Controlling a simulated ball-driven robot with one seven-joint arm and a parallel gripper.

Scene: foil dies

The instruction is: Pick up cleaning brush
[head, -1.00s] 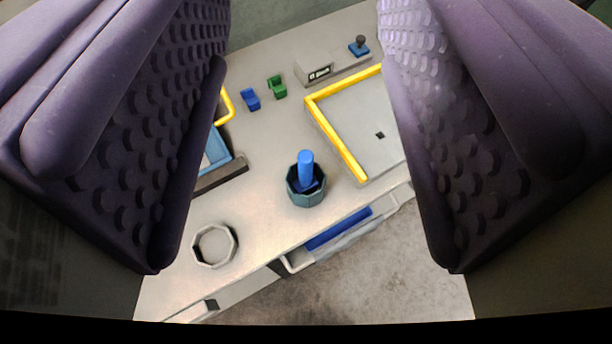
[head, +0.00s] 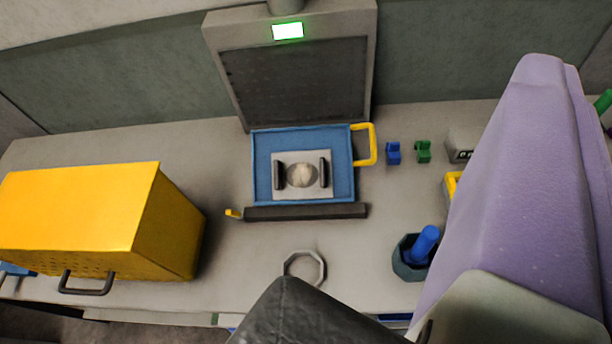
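The blue handle of what seems to be the cleaning brush (head: 426,241) leans up to the right out of a dark teal, many-sided cup (head: 403,268). The brush's lower end is hidden inside the cup. The cup stands at the right near the counter's front edge. Purple padding of my gripper (head: 545,90) fills the right side, just right of the cup in the picture. The second finger cannot be made out clearly, so the opening is unclear. Nothing is seen held.
A grey ring (head: 322,272) lies left of the cup. A blue-framed press (head: 262,170) with a yellow handle stands behind it. A yellow box (head: 80,215) fills the left. Small blue (head: 394,153) and green (head: 423,152) pieces stand behind the cup. A dark shape hides the bottom middle.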

